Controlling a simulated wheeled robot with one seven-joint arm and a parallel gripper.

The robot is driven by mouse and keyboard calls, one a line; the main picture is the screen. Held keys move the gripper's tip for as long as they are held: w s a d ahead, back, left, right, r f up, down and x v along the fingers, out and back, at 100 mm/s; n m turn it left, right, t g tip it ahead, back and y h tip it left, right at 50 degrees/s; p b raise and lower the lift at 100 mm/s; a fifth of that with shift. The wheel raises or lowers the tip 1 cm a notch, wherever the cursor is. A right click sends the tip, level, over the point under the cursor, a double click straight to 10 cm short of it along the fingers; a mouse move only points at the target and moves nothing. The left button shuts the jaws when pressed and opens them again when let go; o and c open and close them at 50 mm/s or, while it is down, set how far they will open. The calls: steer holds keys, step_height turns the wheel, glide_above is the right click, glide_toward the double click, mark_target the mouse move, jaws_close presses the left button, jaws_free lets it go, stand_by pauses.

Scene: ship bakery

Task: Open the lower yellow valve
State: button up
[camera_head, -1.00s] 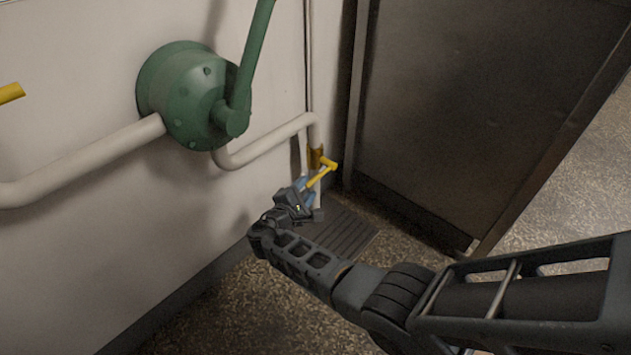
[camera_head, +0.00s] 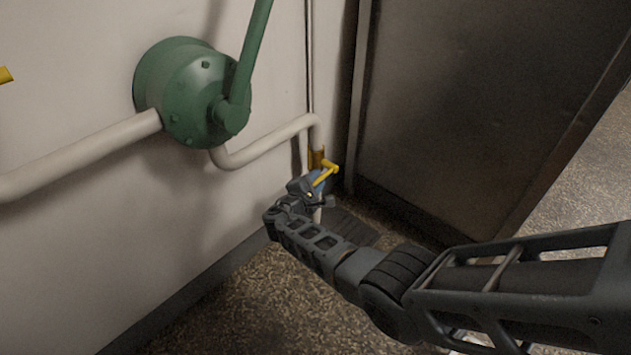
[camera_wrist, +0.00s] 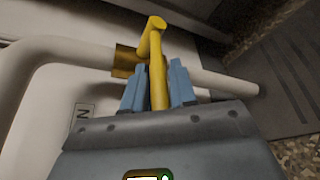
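The lower yellow valve (camera_head: 327,174) sits low on a white pipe near the corner by the dark door. In the wrist view its brass body (camera_wrist: 125,61) is on the pipe and its yellow lever (camera_wrist: 158,82) runs down between my fingers. My gripper (camera_head: 322,180) is at this lever. In the wrist view the two blue fingers of my gripper (camera_wrist: 158,68) stand on either side of the lever, with little or no gap. I cannot tell whether they press on it. The lever's near end is hidden behind the gripper body.
A green domed housing (camera_head: 190,95) with a green lever is on the wall above left. A white pipe (camera_head: 80,160) runs along the wall. Another yellow piece (camera_head: 5,75) shows at the left edge. A dark door (camera_head: 450,110) stands right of the valve. A floor grate (camera_head: 352,228) lies below.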

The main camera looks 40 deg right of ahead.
jaws_close()
steer(key=shift+r+p, duration=0.2)
steer(key=shift+p, duration=0.1)
